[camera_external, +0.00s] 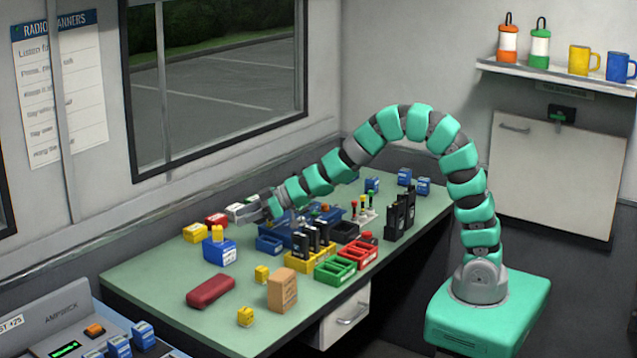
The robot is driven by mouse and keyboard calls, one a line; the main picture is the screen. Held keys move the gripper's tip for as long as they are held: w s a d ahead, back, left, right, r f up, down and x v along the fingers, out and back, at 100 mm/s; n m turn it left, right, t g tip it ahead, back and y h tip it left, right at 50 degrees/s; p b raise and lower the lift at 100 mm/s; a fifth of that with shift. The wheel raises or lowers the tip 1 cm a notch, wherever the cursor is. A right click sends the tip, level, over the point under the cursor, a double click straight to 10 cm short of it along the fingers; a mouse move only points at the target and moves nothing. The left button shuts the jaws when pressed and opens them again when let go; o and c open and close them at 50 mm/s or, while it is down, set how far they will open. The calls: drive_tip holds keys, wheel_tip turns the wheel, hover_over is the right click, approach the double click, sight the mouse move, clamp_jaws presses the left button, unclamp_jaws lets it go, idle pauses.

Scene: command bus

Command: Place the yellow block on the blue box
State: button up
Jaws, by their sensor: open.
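A blue box (220,254) with a white label stands on the left part of the green table. A small yellow block (217,232) appears to rest upright on top of it. Two other small yellow blocks lie on the table, one (262,273) right of the blue box and one (245,317) near the front edge. A larger yellow box (195,233) sits behind and left of the blue box. My gripper (234,212) is open, behind and slightly right of the blue box, apart from the yellow block. Its fingertips are small and hard to make out.
A red box (216,219) is close beside my gripper. A dark red case (211,292) and an orange-brown box (282,290) stand in front. Yellow, green (334,271) and red bins and upright black radios crowd the middle right. The table's left front is clear.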

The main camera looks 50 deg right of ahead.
drive_tip(key=w+d+r+m+t+h, duration=0.1)
drive_tip(key=d+r+m+t+h, duration=0.25)
drive_tip(key=d+r, duration=0.9)
drive_tip(key=d+r+m+t+h, duration=0.2)
drive_tip(key=d+r+t+h, duration=0.15)
drive_tip(key=d+r, duration=0.85)
drive_tip(key=s+d+r+m+h, duration=0.1)
drive_tip(key=s+d+r, duration=0.1)
drive_tip(key=s+r, duration=0.7)
drive_tip(key=s+d+r+m+g+h, duration=0.1)
drive_tip(key=s+d+r+m, duration=0.1)
drive_tip(key=s+r, duration=0.6)
wheel_tip(320, 180, up, 3)
drive_tip(key=shift+s+d+f, duration=0.1)
drive_tip(key=shift+s+d, duration=0.15)
drive_tip(key=shift+s, duration=0.1)
drive_tip(key=shift+m, duration=0.25)
